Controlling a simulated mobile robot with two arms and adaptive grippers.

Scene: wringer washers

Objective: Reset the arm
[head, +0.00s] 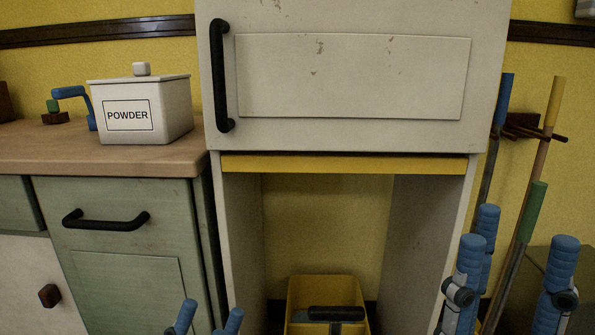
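My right gripper (515,268) is at the lower right, with its blue-padded fingers upright and spread apart and nothing seen between them. My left gripper (208,318) shows only as two blue fingertips at the bottom edge, apart from each other; its base is out of view. A small blue bent arm-like piece (70,92) with a green part and a brown base is on the wooden counter at the left, partly behind a white box labelled POWDER (150,108). I cannot tell whether it is the arm of the task.
A worn white cabinet (350,75) with a black handle stands in the middle, with an open bay below. A yellow bin (300,295) sits in the bay. Long poles (530,190) lean on a wall rack at the right. A green drawer unit (120,240) is at left.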

